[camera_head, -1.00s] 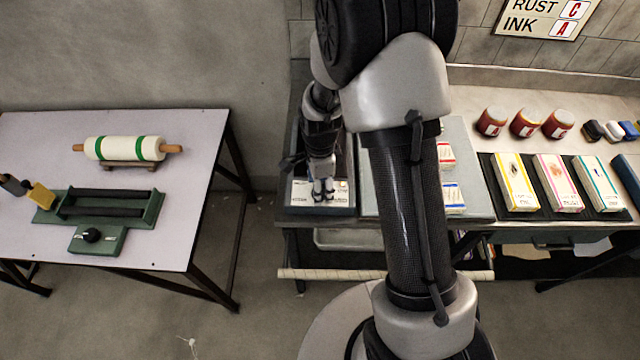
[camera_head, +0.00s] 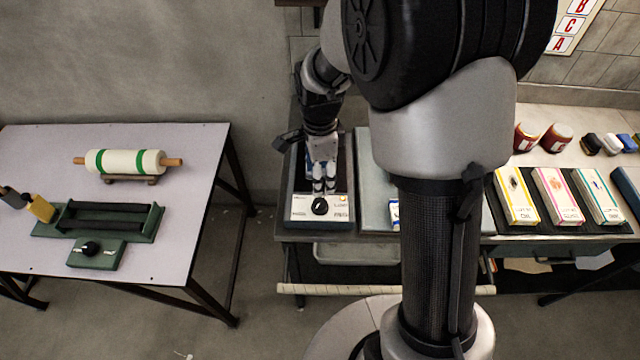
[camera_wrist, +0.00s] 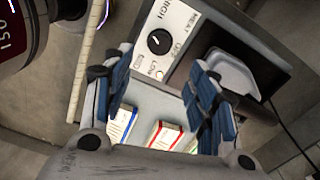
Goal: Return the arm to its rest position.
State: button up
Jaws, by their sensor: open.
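My gripper (camera_head: 324,186) is above the dark heating device with a white control panel (camera_head: 298,213) at the left end of the right-hand bench. In the wrist view my gripper (camera_wrist: 160,98) shows its two blue-padded fingers spread apart, with nothing between them. The device's panel (camera_wrist: 180,22) with a black knob lies beyond the fingers there. A grey iron-like block (camera_wrist: 232,76) sits in the device's dark recess, beside the right finger. Whether the fingers touch anything below is unclear.
A grey board (camera_head: 372,190) lies right of the device, partly hidden by my arm. Small boxes (camera_wrist: 162,134) lie on it. The left table (camera_head: 190,200) holds a roller (camera_head: 125,161) and a green press (camera_head: 112,222). Floor lies between them.

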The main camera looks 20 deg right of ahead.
jog(key=shift+r, duration=0.5)
jog(key=s+r+n+t+b, duration=0.1)
jog(key=s+r+n+t, duration=0.1)
jog(key=s+r+n, duration=0.9)
jog(key=s+r+n+t, duration=0.2)
jog(key=s+r+n, duration=0.1)
jog(key=s+n, duration=0.4)
jog(key=s, duration=0.3)
jog(key=shift+s+r+n+t+b, duration=0.3)
jog(key=shift+n+b, duration=0.1)
